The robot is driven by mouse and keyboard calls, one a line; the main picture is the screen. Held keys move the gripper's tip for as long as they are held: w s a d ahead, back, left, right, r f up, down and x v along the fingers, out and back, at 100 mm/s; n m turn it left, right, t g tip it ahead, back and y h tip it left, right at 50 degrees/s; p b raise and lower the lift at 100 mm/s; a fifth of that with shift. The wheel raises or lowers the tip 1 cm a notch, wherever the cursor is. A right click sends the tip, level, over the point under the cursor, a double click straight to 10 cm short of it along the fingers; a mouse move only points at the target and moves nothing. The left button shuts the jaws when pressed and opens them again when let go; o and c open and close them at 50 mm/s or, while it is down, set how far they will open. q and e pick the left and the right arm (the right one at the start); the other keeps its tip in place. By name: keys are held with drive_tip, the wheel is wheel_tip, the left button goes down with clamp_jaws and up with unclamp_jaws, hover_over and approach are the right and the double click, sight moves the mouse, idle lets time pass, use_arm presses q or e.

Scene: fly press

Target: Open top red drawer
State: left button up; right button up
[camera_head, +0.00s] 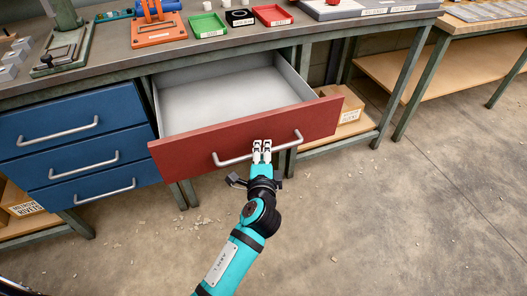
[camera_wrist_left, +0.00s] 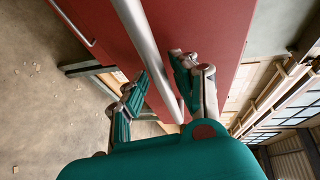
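The red drawer (camera_head: 305,122) is pulled well out from under the workbench, and its pale grey inside (camera_head: 235,95) looks empty. Its front carries a silver bar handle (camera_head: 232,160). My left gripper (camera_head: 262,146) is at the right half of this handle. In the left wrist view the handle (camera_wrist_left: 145,40) passes between the two spread fingers of the left gripper (camera_wrist_left: 160,75), with the red front behind. The fingers look apart, not clamped on the bar. My right gripper is in neither view.
Shut blue drawers (camera_head: 75,135) stand to the left of the red one. The workbench top (camera_head: 120,50) holds an orange tool (camera_head: 158,32), a green tray (camera_head: 207,25) and a red tray (camera_head: 272,15). A cardboard box (camera_head: 350,105) sits on the lower shelf. The floor in front is mostly clear.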

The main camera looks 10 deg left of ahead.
use_arm(q)
drive_tip(key=shift+o, duration=0.3)
drive_tip(key=shift+s+r, duration=0.1)
drive_tip(key=shift+r, duration=0.05)
drive_tip(key=v, duration=1.1)
drive_tip(key=shift+s, duration=0.4)
drive_tip(key=shift+d, duration=0.15)
